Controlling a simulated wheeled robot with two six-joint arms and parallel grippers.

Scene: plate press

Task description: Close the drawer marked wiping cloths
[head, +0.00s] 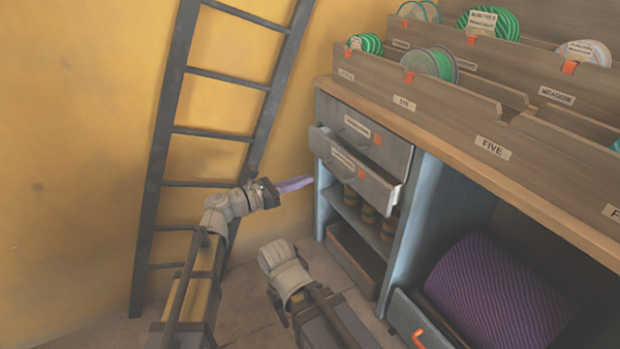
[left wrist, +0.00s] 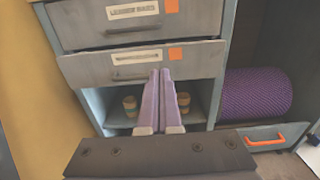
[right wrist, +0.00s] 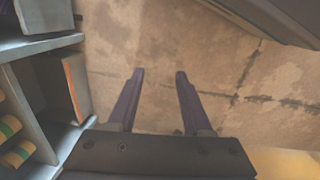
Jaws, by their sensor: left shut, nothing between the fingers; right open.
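The cabinet has two drawers. The lower one (head: 362,172) stands partly pulled out, its open top edge showing at its right end. Its front, with a pale label and an orange tag, also shows in the left wrist view (left wrist: 90,72); the label is too blurred to read. The upper drawer (head: 383,147) looks shut; its label seems to end in "bags" in the left wrist view (left wrist: 95,35). My left gripper (head: 310,181) is shut and empty, its purple fingers pointing at the lower drawer's front; contact cannot be told. My right gripper (right wrist: 160,74) is open and empty above the floor.
Below the drawers are a shelf with several small cans (head: 369,214) and a brown bin (head: 353,262). A purple roll (head: 490,295) lies in the right bay above a drawer with an orange handle (head: 418,338). A ladder (head: 165,130) stands left; ribbon bins top the counter.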

